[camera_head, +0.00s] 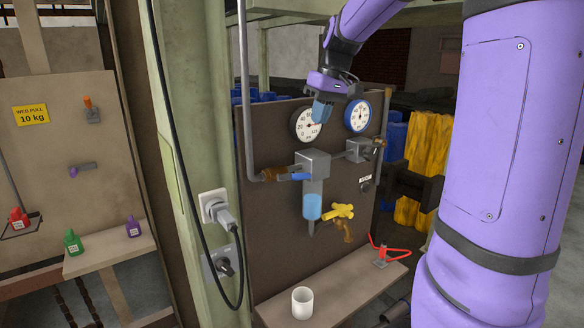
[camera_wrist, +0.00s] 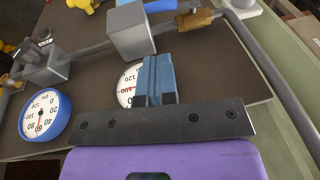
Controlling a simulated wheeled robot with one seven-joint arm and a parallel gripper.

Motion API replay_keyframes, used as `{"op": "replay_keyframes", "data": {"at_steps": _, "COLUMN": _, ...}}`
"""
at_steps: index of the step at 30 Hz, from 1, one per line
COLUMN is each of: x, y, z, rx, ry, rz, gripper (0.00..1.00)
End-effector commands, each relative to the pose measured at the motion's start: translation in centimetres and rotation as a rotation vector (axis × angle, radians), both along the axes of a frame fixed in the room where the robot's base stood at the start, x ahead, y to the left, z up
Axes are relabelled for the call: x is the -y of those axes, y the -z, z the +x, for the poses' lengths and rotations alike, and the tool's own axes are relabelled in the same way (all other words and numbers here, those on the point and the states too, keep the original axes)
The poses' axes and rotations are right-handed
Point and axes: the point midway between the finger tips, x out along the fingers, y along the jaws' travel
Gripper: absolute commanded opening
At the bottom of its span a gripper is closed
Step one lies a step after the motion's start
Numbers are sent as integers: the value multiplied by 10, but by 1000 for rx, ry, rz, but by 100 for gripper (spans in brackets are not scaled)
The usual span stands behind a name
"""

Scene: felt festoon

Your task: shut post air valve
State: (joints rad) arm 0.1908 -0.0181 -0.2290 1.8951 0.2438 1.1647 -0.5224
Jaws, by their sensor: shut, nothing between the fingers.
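A brass valve (camera_head: 274,174) sits on the grey pipe left of a grey filter block (camera_head: 313,163). Its blue lever (camera_head: 299,177) points right, roughly in line with the pipe. In the wrist view the brass valve (camera_wrist: 197,19) is at the top right, and the blue lever (camera_wrist: 160,6) is partly cut off by the top edge. My gripper (camera_head: 321,110) is above the filter block, in front of the white gauge and apart from the valve. Its blue fingers (camera_wrist: 158,70) are together and empty.
A white gauge (camera_head: 306,125) and a blue-rimmed gauge (camera_head: 357,116) are mounted on the dark panel (camera_head: 262,225). A yellow-handled valve (camera_head: 342,211) is lower. A white cup (camera_head: 302,303) and a red-handled item (camera_head: 381,254) stand on the shelf. A black cable hangs along the green post (camera_head: 190,130).

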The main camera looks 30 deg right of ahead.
Motion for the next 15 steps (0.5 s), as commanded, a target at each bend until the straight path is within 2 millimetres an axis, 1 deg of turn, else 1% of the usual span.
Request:
{"op": "replay_keyframes", "data": {"at_steps": 5, "x": -1, "y": 0, "z": 0, "rx": 0, "ry": -1, "rz": 0, "gripper": 0}}
{"op": "replay_keyframes", "data": {"at_steps": 8, "x": -1, "y": 4, "z": 1, "rx": -1, "ry": -1, "rz": 0, "gripper": 0}}
{"op": "replay_keyframes", "data": {"at_steps": 11, "x": -3, "y": 13, "z": 3, "rx": -4, "ry": -2, "rz": 1, "gripper": 0}}
{"op": "replay_keyframes", "data": {"at_steps": 15, "x": -7, "y": 34, "z": 7, "rx": -5, "ry": -2, "rz": 1, "gripper": 0}}
